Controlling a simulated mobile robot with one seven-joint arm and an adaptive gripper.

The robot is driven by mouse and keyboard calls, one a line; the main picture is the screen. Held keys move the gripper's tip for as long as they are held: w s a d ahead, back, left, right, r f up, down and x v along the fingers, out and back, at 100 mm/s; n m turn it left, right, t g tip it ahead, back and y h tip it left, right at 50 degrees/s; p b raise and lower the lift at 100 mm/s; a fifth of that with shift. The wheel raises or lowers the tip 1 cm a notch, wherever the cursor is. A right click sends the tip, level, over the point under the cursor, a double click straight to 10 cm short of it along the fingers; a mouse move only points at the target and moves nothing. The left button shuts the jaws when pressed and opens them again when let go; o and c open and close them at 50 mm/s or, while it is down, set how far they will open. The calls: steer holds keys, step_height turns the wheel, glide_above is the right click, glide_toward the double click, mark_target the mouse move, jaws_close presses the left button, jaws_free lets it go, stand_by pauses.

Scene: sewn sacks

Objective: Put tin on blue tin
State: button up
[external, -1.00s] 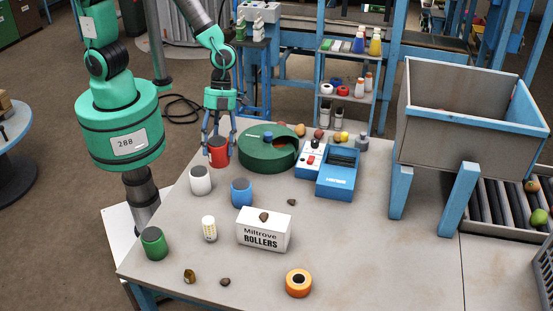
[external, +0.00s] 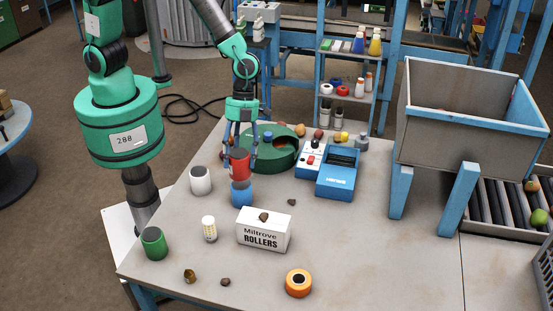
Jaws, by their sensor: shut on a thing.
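A red tin (external: 240,163) is between the fingers of my gripper (external: 240,155), which is shut on it. The blue tin (external: 241,194) stands upright on the table, directly below the red tin in the external view. The red tin overlaps the top of the blue tin in the picture; I cannot tell whether they touch. A white tin (external: 201,182) stands just left of the blue tin. A green tin (external: 154,244) stands near the table's left edge.
A white rollers box (external: 263,232) with a stone on top stands in front of the blue tin. A green round tray (external: 268,160) and a blue device (external: 337,178) are behind and right. A small ribbed white item (external: 209,229) and orange tape roll (external: 299,282) stand nearer the front.

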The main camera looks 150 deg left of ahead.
mark_target(239, 166)
steer(key=shift+f, duration=1.7)
steer(key=shift+f, duration=0.15)
steer(key=o, duration=1.6)
steer(key=shift+c, duration=0.2)
steer(key=shift+p, duration=0.3)
steer(key=shift+a+r, duration=0.1)
steer(key=shift+r, duration=0.3)
steer(key=b+v, duration=0.1)
steer(key=v, duration=1)
steer(key=shift+s+r, duration=0.15)
steer(key=shift+r, duration=0.05)
